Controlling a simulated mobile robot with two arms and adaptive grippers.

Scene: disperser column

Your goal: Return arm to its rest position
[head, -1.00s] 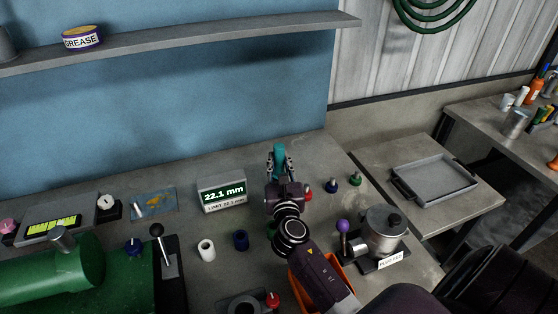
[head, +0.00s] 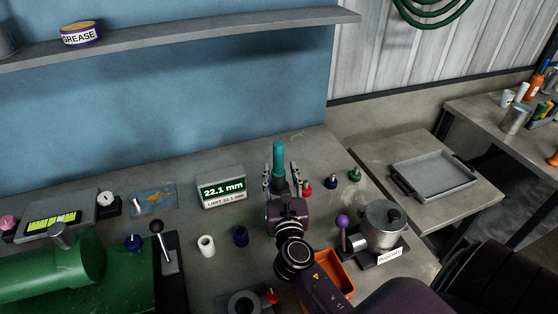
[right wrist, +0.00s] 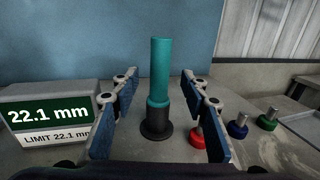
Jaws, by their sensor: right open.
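My right gripper (head: 280,180) is open, over the bench to the right of the display. Between and beyond its fingers a teal cylinder (head: 279,157) stands upright. In the right wrist view the teal cylinder (right wrist: 160,72) rises from a dark round base (right wrist: 157,124), with a gap to the blue-padded fingers on both sides. My right arm (head: 296,255) reaches in from the bottom right. My left gripper is not in view.
The display (head: 222,191) reads 22.1 mm. Red (head: 306,188), blue (head: 331,181) and green (head: 355,175) knobbed pieces stand right of the gripper. A metal pot (head: 383,225), a purple-knobbed lever (head: 342,222) and an orange bin (head: 335,275) are close to the arm.

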